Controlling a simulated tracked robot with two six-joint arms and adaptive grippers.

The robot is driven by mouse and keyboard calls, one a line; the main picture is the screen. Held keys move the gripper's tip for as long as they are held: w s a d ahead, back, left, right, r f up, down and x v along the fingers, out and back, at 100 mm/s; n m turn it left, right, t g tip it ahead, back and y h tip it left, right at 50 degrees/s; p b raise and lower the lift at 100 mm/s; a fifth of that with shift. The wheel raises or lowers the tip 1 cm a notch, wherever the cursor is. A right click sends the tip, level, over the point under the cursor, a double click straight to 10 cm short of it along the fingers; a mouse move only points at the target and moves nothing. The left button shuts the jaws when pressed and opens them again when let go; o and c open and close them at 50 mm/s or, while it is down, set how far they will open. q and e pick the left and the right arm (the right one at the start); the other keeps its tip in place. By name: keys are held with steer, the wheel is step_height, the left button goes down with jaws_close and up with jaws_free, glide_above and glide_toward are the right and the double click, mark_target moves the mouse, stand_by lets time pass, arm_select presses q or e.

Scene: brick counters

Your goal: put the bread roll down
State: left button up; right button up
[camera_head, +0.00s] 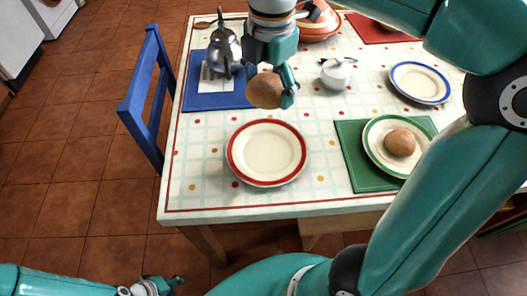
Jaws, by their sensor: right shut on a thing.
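A brown bread roll (266,91) is held by my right gripper (272,84), above the table and behind the red-rimmed plate. The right gripper is shut on it. The red-rimmed plate (267,151) is empty and lies on the tablecloth. Another bread roll (400,142) sits on the green-rimmed plate (377,158), on a green mat. My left gripper (163,286) is low at the bottom left, off the table; its fingers are too small and partly cut off to tell whether they are open.
A metal pot (224,50) stands on a blue mat (214,99) at the back left. A white lidded bowl (337,74) and an empty blue-rimmed plate (420,83) are to the right. An orange dish (320,24) is at the back. A blue chair (152,95) stands at the left edge.

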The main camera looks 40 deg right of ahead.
mark_target(267, 151)
step_height(267, 151, down, 19)
steer(key=b, duration=0.4)
steer(key=shift+r+b, duration=0.2)
steer(key=shift+b, duration=0.1)
steer(key=shift+f, duration=0.15)
steer(key=o, duration=0.9)
steer(key=shift+c, duration=0.2)
step_height(267, 151, up, 12)
steer(key=p, duration=0.3)
steer(key=shift+s, duration=0.1)
